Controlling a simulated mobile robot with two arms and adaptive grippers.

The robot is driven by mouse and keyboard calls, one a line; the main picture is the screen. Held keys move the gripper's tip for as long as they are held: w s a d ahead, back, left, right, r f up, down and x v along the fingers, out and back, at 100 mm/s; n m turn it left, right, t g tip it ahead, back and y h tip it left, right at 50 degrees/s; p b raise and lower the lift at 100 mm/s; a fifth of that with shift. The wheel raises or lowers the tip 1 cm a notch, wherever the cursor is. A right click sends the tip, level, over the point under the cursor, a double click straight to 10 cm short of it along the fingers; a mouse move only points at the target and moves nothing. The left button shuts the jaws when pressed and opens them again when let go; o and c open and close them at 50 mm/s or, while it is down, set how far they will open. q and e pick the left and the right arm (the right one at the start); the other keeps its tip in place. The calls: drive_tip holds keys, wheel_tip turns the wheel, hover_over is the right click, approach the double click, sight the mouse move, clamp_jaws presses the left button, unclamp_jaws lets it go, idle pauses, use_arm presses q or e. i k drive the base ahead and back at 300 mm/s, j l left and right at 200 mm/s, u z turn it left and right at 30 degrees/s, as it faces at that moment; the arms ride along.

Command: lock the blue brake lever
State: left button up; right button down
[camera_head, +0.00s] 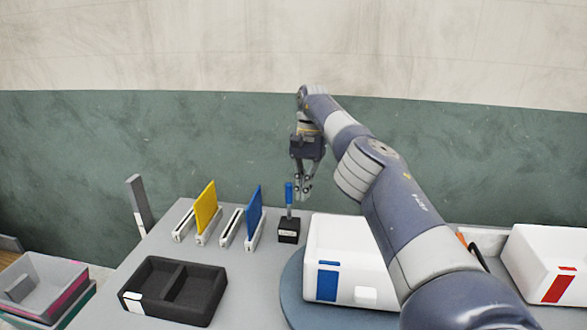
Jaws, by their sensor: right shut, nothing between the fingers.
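The blue brake lever (289,193) stands upright on a small black base (289,230) with a white label, near the middle of the grey table. My right gripper (303,195) comes in from the right and points down just to the right of the lever's blue handle. Its fingers are shut and hold nothing. In this view I cannot tell whether the fingers touch the handle. My left gripper is not in view.
A white bin with a blue mark (328,286) sits on a round blue-grey plate (292,284) right of the lever. Yellow (206,207) and blue (254,213) panels stand in slotted holders to its left. A black two-part tray (172,312) lies in front.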

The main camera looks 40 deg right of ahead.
sight(289, 186)
drive_tip(key=i+l, duration=0.65)
drive_tip(key=l, duration=0.25)
